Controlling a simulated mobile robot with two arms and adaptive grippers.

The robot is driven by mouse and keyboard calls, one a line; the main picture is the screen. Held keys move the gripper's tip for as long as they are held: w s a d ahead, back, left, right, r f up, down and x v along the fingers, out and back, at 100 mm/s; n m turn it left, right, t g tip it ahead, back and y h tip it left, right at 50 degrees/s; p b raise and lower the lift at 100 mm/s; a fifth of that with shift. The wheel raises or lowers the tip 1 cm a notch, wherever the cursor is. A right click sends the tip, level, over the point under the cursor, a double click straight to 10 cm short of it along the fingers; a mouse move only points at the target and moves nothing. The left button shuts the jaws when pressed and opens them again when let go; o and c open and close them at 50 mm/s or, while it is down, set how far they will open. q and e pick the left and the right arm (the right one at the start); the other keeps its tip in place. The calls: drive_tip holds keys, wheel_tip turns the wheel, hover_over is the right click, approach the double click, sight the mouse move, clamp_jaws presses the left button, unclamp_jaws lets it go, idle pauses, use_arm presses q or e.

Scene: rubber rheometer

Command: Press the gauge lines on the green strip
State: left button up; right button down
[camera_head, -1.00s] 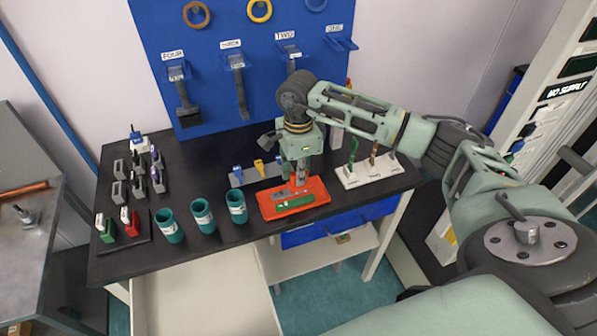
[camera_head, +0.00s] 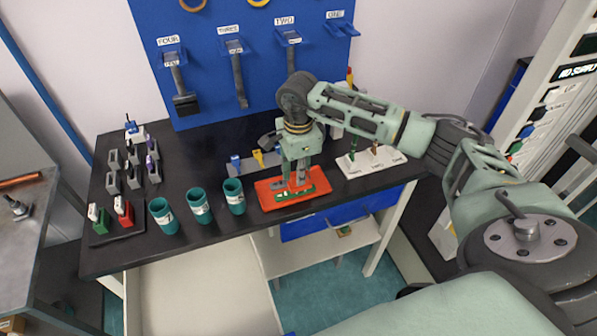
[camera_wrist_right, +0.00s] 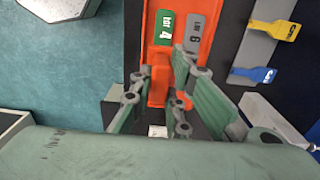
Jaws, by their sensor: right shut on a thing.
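The orange-red tray (camera_head: 318,203) lies near the bench's front edge. The green strip (camera_head: 284,197) lies in it, partly covered by my right gripper (camera_head: 298,186). In the right wrist view the strip's end (camera_wrist_right: 166,29) reads "lot 4", beside a grey strip (camera_wrist_right: 194,33) with its own label. My right gripper (camera_wrist_right: 160,90) points down over the tray and is shut on an orange piece (camera_wrist_right: 158,84), close in colour to the tray. The piece's lower end and whether it touches the strip are hidden. My left gripper is out of view.
Three teal cups (camera_head: 199,208) stand left of the tray. A grey rack with blue and yellow pieces (camera_head: 258,159) is behind it. A white holder (camera_head: 370,165) stands to the right. The blue tool board (camera_head: 245,70) rises behind the bench.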

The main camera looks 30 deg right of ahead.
drive_tip(key=shift+f+b, duration=0.45)
drive_tip(key=shift+f, duration=0.05)
idle(0.6)
drive_tip(key=shift+s+f+b, duration=0.2)
drive_tip(key=shift+b, duration=0.1)
idle(1.3)
drive_tip(key=shift+w+r+p, duration=0.2)
drive_tip(key=shift+r+p, duration=0.5)
drive_tip(key=shift+r, duration=0.45)
drive_tip(key=shift+r+p, duration=1.3)
drive_tip(key=shift+r, duration=1.2)
